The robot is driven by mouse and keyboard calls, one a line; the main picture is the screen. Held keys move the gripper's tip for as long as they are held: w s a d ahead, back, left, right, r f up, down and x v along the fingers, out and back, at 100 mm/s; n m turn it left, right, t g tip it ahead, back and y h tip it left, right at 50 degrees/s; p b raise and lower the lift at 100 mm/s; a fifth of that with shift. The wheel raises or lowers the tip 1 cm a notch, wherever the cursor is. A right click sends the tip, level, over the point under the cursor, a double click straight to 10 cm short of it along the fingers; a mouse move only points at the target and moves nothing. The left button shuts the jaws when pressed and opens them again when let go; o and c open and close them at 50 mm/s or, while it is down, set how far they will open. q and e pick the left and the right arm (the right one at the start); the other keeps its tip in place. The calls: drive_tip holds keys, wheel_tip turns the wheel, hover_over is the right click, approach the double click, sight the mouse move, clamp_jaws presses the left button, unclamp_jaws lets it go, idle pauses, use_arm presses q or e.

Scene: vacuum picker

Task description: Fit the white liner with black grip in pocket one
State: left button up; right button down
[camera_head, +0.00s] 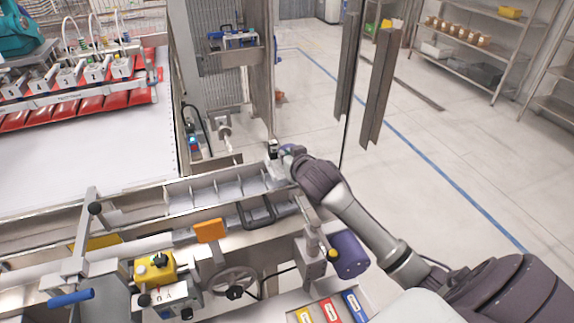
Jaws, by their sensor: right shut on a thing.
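The white liner with black grip (275,171) is at the right end of a metal trough, partly hidden by my gripper. Its black top part shows just above and left of the fingers. My right gripper (283,155) is shut on it. The trough (178,208) is split by thin dividers into several pockets (231,189). The liner is over or in the rightmost part; I cannot tell whether it is seated. I cannot tell from here which pocket is number one. My left gripper is not in view.
A black frame handle (257,213) and an orange plate (209,230) stand in front of the trough. A yellow control box (154,268) and handwheel (232,281) are nearer. A metal post (260,75) rises behind. Open floor lies right.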

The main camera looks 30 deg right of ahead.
wheel_tip(320, 180, down, 3)
drive_tip(key=shift+f+p, duration=0.1)
drive_tip(key=shift+p, duration=0.3)
drive_tip(key=shift+f, duration=1)
drive_tip(key=c, duration=1.6)
unclamp_jaws()
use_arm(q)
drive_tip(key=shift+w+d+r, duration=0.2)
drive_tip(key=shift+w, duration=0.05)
use_arm(e)
drive_tip(key=shift+a, duration=0.1)
drive_tip(key=shift+r, duration=0.1)
